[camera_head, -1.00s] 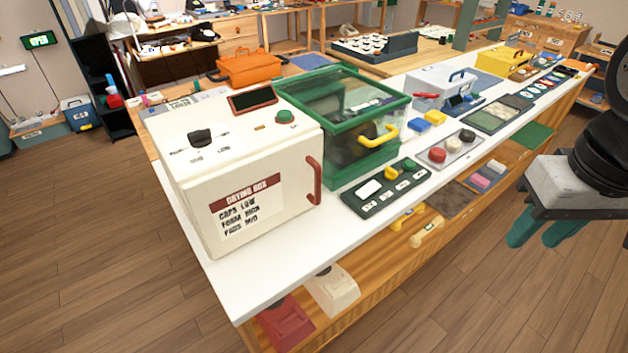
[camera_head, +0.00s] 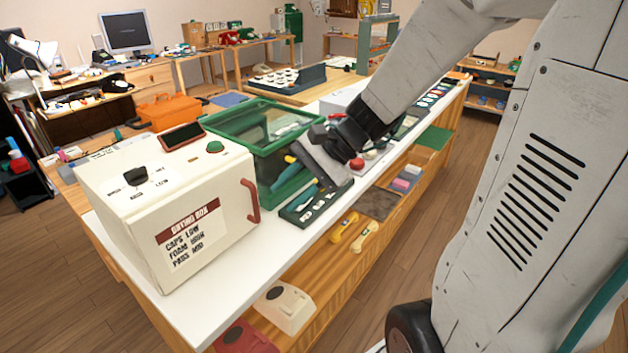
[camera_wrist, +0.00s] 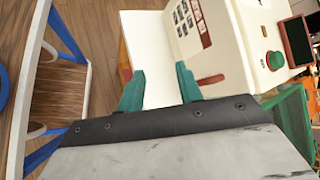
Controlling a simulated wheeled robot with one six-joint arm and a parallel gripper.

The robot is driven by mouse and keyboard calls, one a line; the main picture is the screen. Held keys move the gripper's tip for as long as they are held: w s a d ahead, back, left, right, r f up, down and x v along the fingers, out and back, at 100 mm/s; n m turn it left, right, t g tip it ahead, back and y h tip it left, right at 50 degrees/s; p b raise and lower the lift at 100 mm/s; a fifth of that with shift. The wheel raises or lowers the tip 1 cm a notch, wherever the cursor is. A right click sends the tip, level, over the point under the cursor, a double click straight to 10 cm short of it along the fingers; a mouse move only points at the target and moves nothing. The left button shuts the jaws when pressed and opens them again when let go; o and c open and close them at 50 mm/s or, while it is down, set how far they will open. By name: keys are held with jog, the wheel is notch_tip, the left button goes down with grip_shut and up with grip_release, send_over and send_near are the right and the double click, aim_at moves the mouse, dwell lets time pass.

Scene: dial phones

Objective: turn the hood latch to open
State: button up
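The hood is a green-framed clear box (camera_head: 236,128) on the white bench, right of the cream drying box. A bit of its yellow front handle (camera_head: 290,159) shows beside my gripper; the rest is hidden. I cannot tell which part is the hood latch. My gripper (camera_head: 281,197) is in front of the hood, above the panel. In the wrist view its teal fingers (camera_wrist: 160,70) are apart with nothing between them. The hood's green frame (camera_wrist: 292,122) shows at that view's right.
The cream drying box (camera_head: 165,200) with a red handle (camera_head: 251,200) stands left of the hood. The white bench top (camera_head: 190,300) is bare along its front edge. A shelf below holds yellow handsets (camera_head: 343,227) and a cream phone (camera_head: 285,307).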

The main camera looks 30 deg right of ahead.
jog(key=w+d+f+m+t+h, duration=0.2)
jog(key=w+d+f+m+t, duration=0.15)
jog(key=d+f+m, duration=0.35)
jog(key=w+d+f+m+t+h, duration=0.1)
jog(key=w+d+f+m+t, duration=0.25)
jog(key=d+m, duration=0.4)
jog(key=w+d+f+m+t+h, duration=0.25)
jog(key=w+d+f+m, duration=0.2)
jog(key=d, duration=0.45)
jog(key=shift+y, duration=0.45)
jog(key=x, duration=0.6)
jog(key=shift+r, duration=0.2)
jog(key=shift+x, duration=0.75)
jog(key=shift+d, duration=0.1)
grip_shut()
